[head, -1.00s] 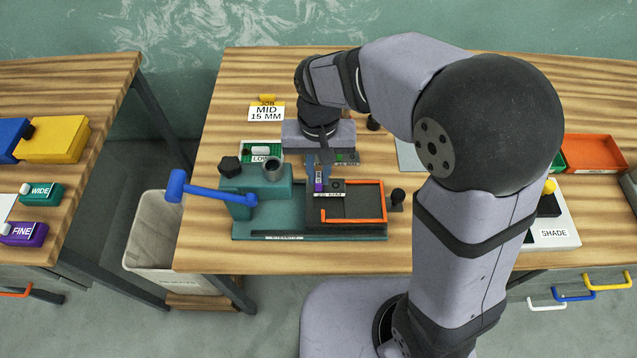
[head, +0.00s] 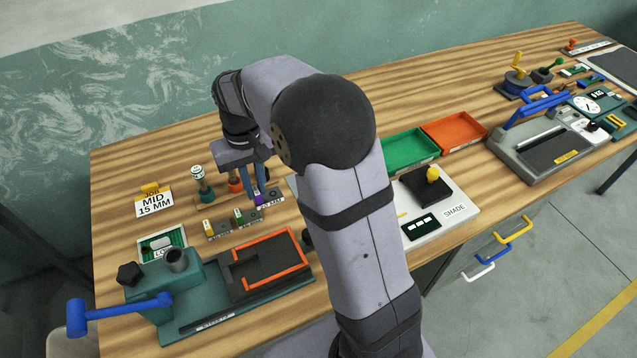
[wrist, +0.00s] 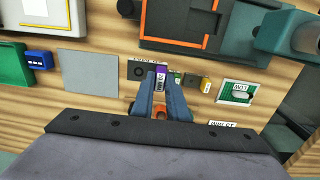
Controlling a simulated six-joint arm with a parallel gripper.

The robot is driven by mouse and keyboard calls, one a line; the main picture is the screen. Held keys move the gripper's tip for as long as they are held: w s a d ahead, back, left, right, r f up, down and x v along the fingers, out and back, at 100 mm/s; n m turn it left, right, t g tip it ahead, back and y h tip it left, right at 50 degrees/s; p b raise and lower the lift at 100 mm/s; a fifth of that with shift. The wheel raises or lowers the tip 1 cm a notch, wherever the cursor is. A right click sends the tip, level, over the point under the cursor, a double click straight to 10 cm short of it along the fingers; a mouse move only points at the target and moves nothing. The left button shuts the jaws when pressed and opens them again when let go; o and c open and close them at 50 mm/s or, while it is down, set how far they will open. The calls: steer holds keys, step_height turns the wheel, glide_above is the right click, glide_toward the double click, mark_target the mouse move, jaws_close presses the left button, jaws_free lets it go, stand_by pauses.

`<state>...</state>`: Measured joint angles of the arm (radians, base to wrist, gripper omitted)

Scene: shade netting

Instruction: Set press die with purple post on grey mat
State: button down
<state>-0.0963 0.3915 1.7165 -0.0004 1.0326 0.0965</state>
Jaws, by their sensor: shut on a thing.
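My gripper (head: 262,192) is shut on the purple post (head: 258,199) of a dark press die (head: 271,198) with a white label. In the wrist view, the purple post (wrist: 161,76) stands between the fingertips and the die's dark block (wrist: 139,72) extends to the left. The die appears held up, but its height above the table is hard to judge. The plain grey mat (wrist: 87,71) lies to the left of the die in the wrist view, bare and apart from it. In the head view my arm hides most of the mat.
Dies with green (head: 239,215) and yellow (head: 209,225) posts stand close beside the held die. The teal press (head: 170,285) with its orange-edged bed is in front. Green (head: 408,150) and orange (head: 455,131) trays stand further right. The mat is clear.

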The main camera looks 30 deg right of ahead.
steer(key=w+d+f, duration=0.1)
steer(key=w+d, duration=0.2)
steer(key=d, duration=0.6)
steer(key=w+d+f, duration=0.1)
steer(key=w+d, duration=0.1)
steer(key=d, duration=0.7)
steer(key=shift+w+d+f+p, duration=0.1)
steer(key=shift+f+p, duration=1.85)
steer(key=shift+f, duration=3.05)
steer(key=shift+f, duration=0.15)
steer(key=c, duration=1.7)
jaws_free()
steer(key=shift+c, duration=0.2)
